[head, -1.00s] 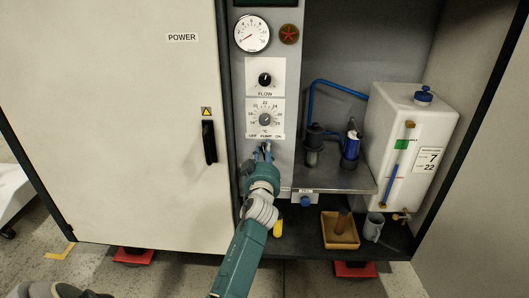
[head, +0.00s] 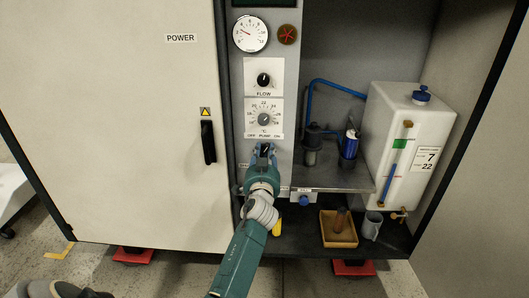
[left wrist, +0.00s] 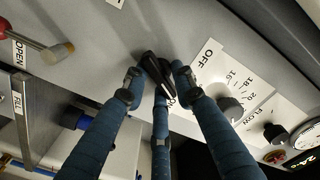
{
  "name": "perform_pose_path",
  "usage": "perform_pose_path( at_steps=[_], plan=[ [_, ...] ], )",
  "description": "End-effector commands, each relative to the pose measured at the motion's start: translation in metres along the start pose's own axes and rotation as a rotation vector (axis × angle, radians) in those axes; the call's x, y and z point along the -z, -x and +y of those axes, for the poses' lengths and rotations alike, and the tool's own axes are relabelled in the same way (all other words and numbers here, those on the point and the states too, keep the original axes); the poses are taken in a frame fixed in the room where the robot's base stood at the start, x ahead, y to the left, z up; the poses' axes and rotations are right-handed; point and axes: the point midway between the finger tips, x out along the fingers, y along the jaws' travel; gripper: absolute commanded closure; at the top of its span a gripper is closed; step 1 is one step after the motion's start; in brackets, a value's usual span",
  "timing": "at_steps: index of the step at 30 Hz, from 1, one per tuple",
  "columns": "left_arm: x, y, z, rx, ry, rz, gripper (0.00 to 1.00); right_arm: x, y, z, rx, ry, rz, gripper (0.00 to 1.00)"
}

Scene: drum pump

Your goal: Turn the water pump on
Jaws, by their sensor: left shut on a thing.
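The black pump switch (left wrist: 153,66) sits on the grey control panel, below the temperature dial (head: 264,119) and by the labels OFF, PUMP and ON. My left gripper (head: 264,150) is up against the panel there. In the left wrist view, the blue fingers of the left gripper (left wrist: 157,82) are shut around the switch, which stands tilted between them. The fingers partly hide the PUMP label. The pressure gauge (head: 250,33) is at the top of the panel, its red needle pointing up and left.
A white cabinet door with a black handle (head: 208,142) is left of the panel. To the right, a shelf (head: 335,178) holds dark fittings beside a white tank (head: 405,140). A yellow tray (head: 338,232) and a grey mug (head: 372,226) stand below. A red-tipped lever (left wrist: 55,52) shows near OPEN.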

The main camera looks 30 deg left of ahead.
Motion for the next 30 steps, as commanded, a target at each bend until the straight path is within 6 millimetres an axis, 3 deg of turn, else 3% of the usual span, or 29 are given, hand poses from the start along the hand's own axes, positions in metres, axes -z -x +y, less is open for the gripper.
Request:
perform_pose_path(
  at_steps=[15,16,18,26,30],
  plan=[
    [0.0035,0.0003,0.0034,-0.006,-0.020,0.008,1.00,0.0002,0.0003,0.0000,0.000,0.000,0.000,0.60],
    [0.0035,0.0003,0.0035,-0.006,-0.020,0.008,0.72,0.0003,0.0003,0.0000,0.000,0.000,0.000,0.60],
    [0.0032,0.0004,0.0035,-0.006,-0.020,0.007,0.62,0.0003,0.0003,-0.0001,0.000,0.000,0.000,0.60],
    [0.0010,0.0006,0.0018,-0.003,-0.020,0.003,0.62,0.0018,0.0005,-0.0001,0.001,-0.002,0.004,0.60],
    [0.0005,0.0097,0.0026,-0.004,-0.019,0.002,0.62,0.0017,0.0005,-0.0001,0.001,-0.002,0.004,0.60]
  ],
)
